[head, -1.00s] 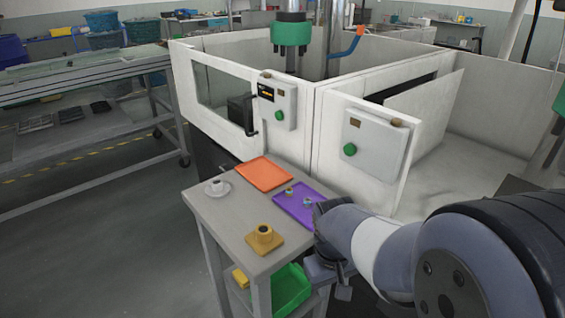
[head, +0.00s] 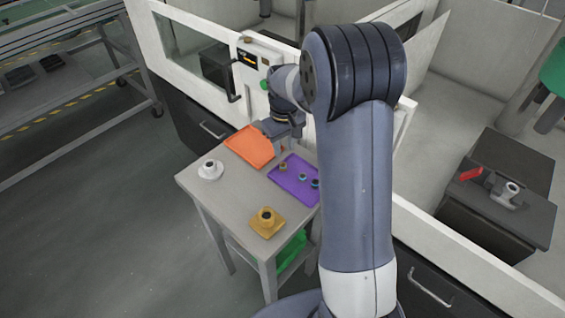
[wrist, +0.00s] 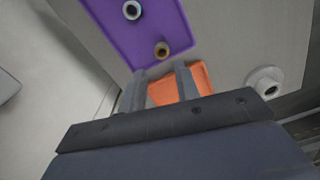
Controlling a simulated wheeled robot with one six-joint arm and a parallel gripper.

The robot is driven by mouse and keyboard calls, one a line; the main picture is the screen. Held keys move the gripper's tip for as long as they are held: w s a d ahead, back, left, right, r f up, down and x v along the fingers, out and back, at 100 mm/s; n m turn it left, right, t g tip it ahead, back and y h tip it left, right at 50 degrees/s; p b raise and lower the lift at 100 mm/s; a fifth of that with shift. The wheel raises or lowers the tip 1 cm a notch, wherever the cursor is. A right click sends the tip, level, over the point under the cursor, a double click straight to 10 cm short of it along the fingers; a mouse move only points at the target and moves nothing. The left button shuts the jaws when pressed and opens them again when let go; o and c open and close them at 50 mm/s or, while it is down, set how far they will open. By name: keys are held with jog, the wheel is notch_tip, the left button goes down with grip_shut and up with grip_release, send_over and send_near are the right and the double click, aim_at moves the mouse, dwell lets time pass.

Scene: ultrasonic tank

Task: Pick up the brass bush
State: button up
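The brass bush (head: 283,167) is a small ring with a dark hole, on the purple tray (head: 273,176). In the wrist view the brass bush (wrist: 161,50) stands near the purple tray's edge (wrist: 183,20), just beyond my fingertips. My gripper (head: 281,143) is above the table near the back right of the orange tray (head: 245,140). In the wrist view my gripper (wrist: 157,80) has its two fingers apart with nothing held between them; the orange tray shows behind them.
Two teal-ringed bushes (head: 302,176) (head: 315,183) share the purple tray. A white flanged piece (head: 210,170) and a yellow square-based holder (head: 267,222) stand on the grey table (head: 225,205). The white machine enclosure (head: 185,58) rises behind. The table's left front is clear.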

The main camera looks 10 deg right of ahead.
aim_at(283, 164)
jog(key=shift+a+f+p, duration=0.15)
jog(key=shift+f+p, duration=0.45)
jog(key=shift+f, duration=2.8)
jog(key=shift+c, duration=0.5)
grip_shut()
